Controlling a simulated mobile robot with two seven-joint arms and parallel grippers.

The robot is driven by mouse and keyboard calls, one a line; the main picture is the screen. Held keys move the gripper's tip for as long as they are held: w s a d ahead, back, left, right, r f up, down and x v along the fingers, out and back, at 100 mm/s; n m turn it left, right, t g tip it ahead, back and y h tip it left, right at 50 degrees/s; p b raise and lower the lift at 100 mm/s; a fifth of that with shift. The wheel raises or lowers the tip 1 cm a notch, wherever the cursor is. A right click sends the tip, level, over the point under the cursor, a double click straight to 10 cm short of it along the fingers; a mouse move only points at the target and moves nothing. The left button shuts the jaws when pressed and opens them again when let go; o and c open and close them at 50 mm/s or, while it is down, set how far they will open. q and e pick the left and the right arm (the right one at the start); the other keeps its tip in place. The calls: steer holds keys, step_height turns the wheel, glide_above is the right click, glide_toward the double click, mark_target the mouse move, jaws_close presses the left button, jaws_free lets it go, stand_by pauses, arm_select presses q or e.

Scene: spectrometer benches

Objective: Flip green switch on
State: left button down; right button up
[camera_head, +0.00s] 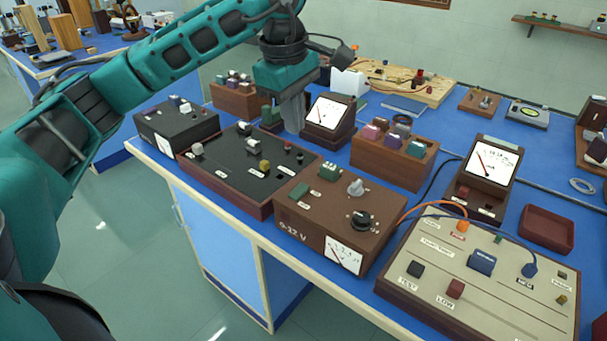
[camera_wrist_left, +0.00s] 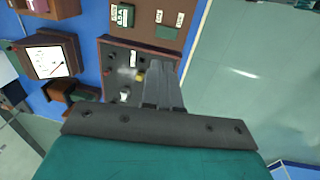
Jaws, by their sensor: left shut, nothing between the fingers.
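A brown power box marked 0-12 V (camera_head: 312,222) stands on the bench in the middle of the head view. A green switch-like block (camera_head: 329,172) sits on its top near the back, and a flat green patch (camera_head: 299,191) lies nearer its left edge. In the left wrist view the green block (camera_wrist_left: 123,15) shows at the top. My left gripper (camera_head: 293,130) is shut and empty, pointing down near the back of the black-topped panel, apart from the green block. Its fingers (camera_wrist_left: 165,66) cover part of that panel in the wrist view. My right gripper is not in view.
The black-topped panel (camera_head: 225,160) with a yellow knob stands left of the power box. Behind are a small meter (camera_head: 328,113) and a wooden block rack (camera_head: 384,159). A beige control panel (camera_head: 430,291) with cables stands at the right.

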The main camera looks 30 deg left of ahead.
mark_target(303, 188)
arm_select(q)
steer(key=shift+f, duration=0.1)
steer(key=f, duration=0.4)
steer(key=w+f, duration=0.1)
steer(key=f, duration=0.4)
steer(key=w+f, duration=0.1)
steer(key=f, duration=0.3)
steer(key=shift+d+f, duration=0.15)
steer(key=shift+f, duration=0.2)
steer(key=shift+f+b, duration=0.35)
steer(key=shift+b, duration=0.2)
steer(key=shift+w+r, duration=0.1)
steer(key=shift+s, duration=0.2)
